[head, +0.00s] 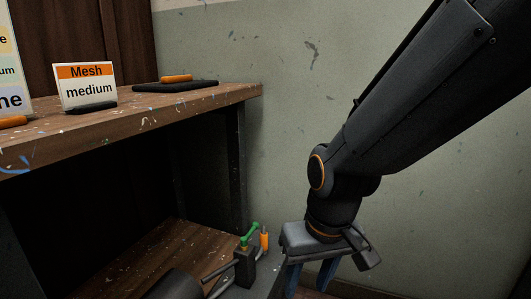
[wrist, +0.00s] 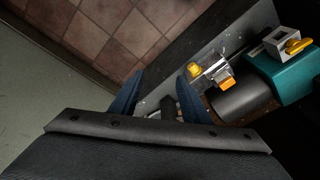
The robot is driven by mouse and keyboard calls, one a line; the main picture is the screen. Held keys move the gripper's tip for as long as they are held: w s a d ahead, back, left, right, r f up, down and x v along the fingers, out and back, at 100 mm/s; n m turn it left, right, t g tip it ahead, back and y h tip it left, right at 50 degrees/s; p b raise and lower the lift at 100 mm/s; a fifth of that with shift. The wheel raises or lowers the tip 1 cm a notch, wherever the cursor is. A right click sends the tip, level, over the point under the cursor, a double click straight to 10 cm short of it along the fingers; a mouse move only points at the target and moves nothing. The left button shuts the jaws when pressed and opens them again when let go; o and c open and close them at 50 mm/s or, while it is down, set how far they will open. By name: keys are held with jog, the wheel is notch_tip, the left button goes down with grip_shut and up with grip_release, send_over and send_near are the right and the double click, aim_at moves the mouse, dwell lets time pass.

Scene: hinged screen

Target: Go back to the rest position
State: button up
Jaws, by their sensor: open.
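My gripper (head: 309,281) hangs from my arm on the right of the head view, pointing down, with its two blue fingers apart. It is beside the right end of the lower shelf, to the right of a hinged clamp with a green handle (head: 249,236). In the wrist view the blue fingers of my gripper (wrist: 157,92) are spread. A dark rod-like part shows near the right finger, and I cannot tell whether it touches. I see nothing held between the fingertips.
A wooden workbench (head: 200,103) carries a "Mesh medium" sign (head: 88,86) and a black pad (head: 175,86). Below is a lower shelf (head: 180,255). The wrist view shows a teal block (wrist: 283,78), a dark cylinder (wrist: 243,98), a yellow knob (wrist: 194,70) and tiled floor (wrist: 105,35).

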jog(key=s+a+r+n+g+p, duration=0.1)
jog(key=s+a+r+n+g, duration=0.3)
jog(key=s+a, duration=0.6)
jog(key=d+r+m+t+p, duration=0.1)
jog(key=d+r+m+p, duration=0.2)
jog(key=d+r+p, duration=0.7)
jog(key=d+r+m+t+h+p, duration=0.1)
jog(key=d+r+m+p, duration=0.2)
jog(key=d+r+p, duration=0.8)
notch_tip(320, 180, up, 7)
jog(key=p, duration=1.4)
jog(key=shift+s+d+f+m, duration=0.15)
jog(key=shift+s+d+m, duration=0.05)
jog(key=shift+s+m, duration=0.2)
